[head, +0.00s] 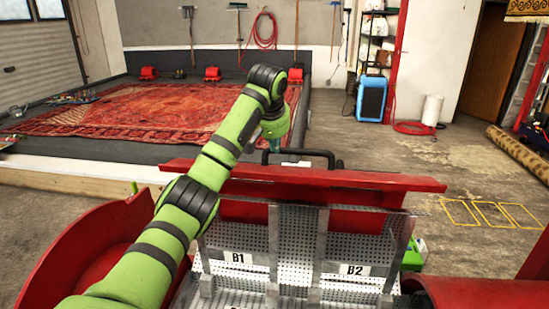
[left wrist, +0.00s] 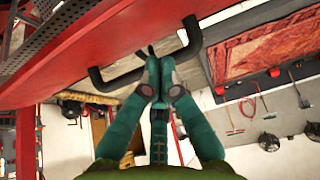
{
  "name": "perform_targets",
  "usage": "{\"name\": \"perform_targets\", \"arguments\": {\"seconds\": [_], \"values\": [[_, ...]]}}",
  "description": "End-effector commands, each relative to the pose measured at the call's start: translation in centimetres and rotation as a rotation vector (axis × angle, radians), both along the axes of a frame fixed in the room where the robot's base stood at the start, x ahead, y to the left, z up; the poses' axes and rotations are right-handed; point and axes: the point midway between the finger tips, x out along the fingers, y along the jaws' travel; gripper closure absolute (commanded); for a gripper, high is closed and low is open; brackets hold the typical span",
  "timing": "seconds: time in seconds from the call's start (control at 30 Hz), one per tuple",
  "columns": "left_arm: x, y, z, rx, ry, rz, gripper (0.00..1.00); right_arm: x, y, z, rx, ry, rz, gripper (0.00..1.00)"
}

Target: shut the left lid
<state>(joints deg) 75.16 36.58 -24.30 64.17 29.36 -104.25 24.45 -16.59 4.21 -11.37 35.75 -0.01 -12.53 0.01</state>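A red lid (head: 385,181) stands raised at the far side of the red-framed box, with a black bar handle (head: 318,153) on its far edge. My left gripper (head: 291,156) is at the left part of this handle; my own arm partly hides it. In the left wrist view, the lid's red underside (left wrist: 110,35) slants across the top left. The teal fingers of my left gripper (left wrist: 157,75) are brought together across the middle of the handle (left wrist: 120,78), and the bar shows on both sides of them. My right gripper is not in view.
Perforated metal compartments marked B1 (head: 238,258) and B2 (head: 354,270) lie below the lid. A curved red panel (head: 85,250) is at the left. Open concrete floor is at the right.

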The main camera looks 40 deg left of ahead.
Motion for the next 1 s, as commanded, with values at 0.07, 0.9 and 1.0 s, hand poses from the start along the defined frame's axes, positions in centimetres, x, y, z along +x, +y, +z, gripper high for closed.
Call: {"name": "perform_targets", "arguments": {"seconds": [0.07, 0.9, 1.0], "values": [[0.7, 0.4, -1.2, -0.001, 0.007, 0.001, 1.0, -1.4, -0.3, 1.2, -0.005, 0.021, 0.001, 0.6], [-1.4, -0.8, -4.8, 0.0, 0.001, 0.0, 1.0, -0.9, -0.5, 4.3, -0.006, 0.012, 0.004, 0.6], [-1.4, -0.8, -4.8, 0.0, 0.001, 0.0, 1.0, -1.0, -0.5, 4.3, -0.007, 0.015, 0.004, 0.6]]}}
